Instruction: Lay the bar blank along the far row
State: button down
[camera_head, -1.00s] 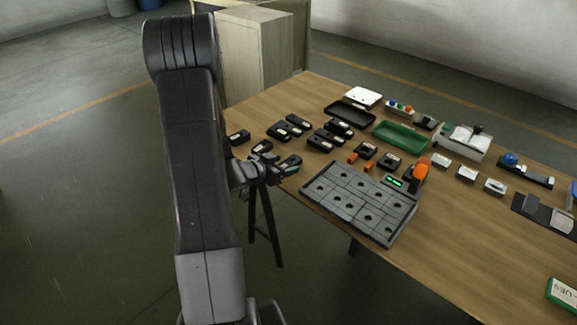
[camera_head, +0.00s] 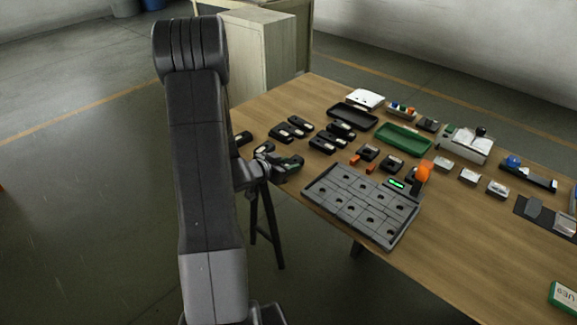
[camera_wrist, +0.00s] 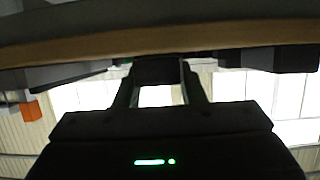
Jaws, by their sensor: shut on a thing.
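My gripper (camera_head: 286,168) is at the left edge of the table, left of the grey fixture plate. In the wrist view its two fingers (camera_wrist: 158,90) are shut on a dark block (camera_wrist: 158,70), which I take to be the bar blank. Its ends and full length are hidden, and I cannot make it out clearly in the head view. The grey fixture plate (camera_head: 352,214) lies flat on the table, with dark round holes in rows. No bar shows lying along its far row.
Several black blocks (camera_head: 297,122) lie beyond my gripper on the wooden table (camera_head: 450,235). A black tray (camera_head: 353,116), a green tray (camera_head: 403,138) and small orange pieces (camera_head: 371,168) lie behind the plate. An orange-knobbed device (camera_head: 422,175) stands at its far right corner.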

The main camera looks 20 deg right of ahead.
notch_tip(320, 180, up, 9)
jog(key=shift+r+p, duration=0.2)
jog(key=shift+p, duration=0.8)
jog(key=w+a+f+n+t+y+p, duration=0.1)
jog(key=w+a+n+t+y+p, duration=0.2)
jog(key=a, duration=0.5)
jog(key=w+a+f+n+t+y, duration=0.1)
jog(key=w+a+n+t+y, duration=0.2)
jog(key=a, duration=0.5)
jog(key=w+a+f+n+t+y+p, duration=0.1)
jog(key=w+a+n+t+y+p, duration=0.15)
jog(key=a+n, duration=0.4)
jog(key=s+a+f+n+y, duration=0.15)
jog(key=a+y, duration=0.25)
jog(key=a, duration=0.4)
jog(key=s+f, duration=0.5)
jog(key=f, duration=0.1)
jog(key=shift+a+f, duration=0.25)
jog(key=shift+f, duration=0.15)
jog(key=shift+w, duration=0.1)
